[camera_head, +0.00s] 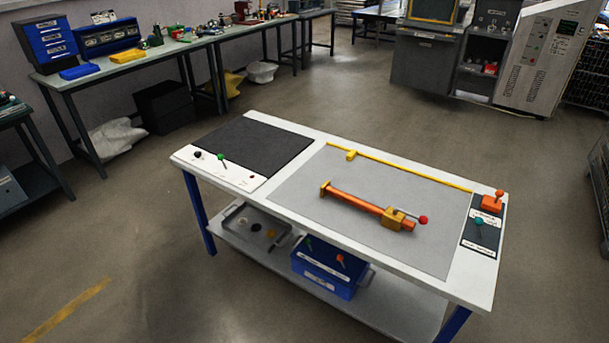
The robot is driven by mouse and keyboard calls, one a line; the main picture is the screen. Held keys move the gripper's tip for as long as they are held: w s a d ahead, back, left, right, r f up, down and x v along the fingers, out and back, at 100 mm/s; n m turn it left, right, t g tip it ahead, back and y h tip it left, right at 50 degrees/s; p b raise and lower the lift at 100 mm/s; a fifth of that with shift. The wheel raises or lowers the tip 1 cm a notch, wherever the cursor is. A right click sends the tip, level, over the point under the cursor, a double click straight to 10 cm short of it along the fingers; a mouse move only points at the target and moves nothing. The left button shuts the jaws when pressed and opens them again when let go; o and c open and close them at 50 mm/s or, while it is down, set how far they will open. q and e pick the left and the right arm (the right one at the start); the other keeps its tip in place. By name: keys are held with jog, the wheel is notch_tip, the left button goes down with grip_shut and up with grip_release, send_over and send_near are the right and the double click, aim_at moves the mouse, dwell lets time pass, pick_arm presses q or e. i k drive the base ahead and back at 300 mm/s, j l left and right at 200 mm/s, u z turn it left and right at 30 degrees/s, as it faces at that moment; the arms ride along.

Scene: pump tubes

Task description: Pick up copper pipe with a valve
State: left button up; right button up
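A copper pipe (355,201) lies on the grey mat (310,214) on the white table. A brass flange sits at its left end. A brass valve (394,219) with a red-knobbed lever (422,219) is near its right end. The pipe runs from upper left to lower right. Neither of my grippers is in the head view, and nothing touches the pipe.
The white table (212,175) also bears a black mat (245,146), small knobs at its left end, a yellow strip (410,170) behind the pipe, and an orange block (492,204) at right. A blue bin (325,278) is on the lower shelf. The floor around is open.

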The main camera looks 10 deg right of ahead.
aim_at(390, 219)
jog(key=i+u, duration=0.45)
jog(key=i, duration=0.3)
jog(key=i+l+u, duration=0.15)
jog(key=i+u, duration=0.3)
jog(key=i, duration=0.3)
jog(key=i+j+z, duration=0.2)
jog(key=i, duration=0.15)
jog(key=i+z, duration=0.25)
jog(key=i+j, duration=0.05)
jog(key=i, duration=0.05)
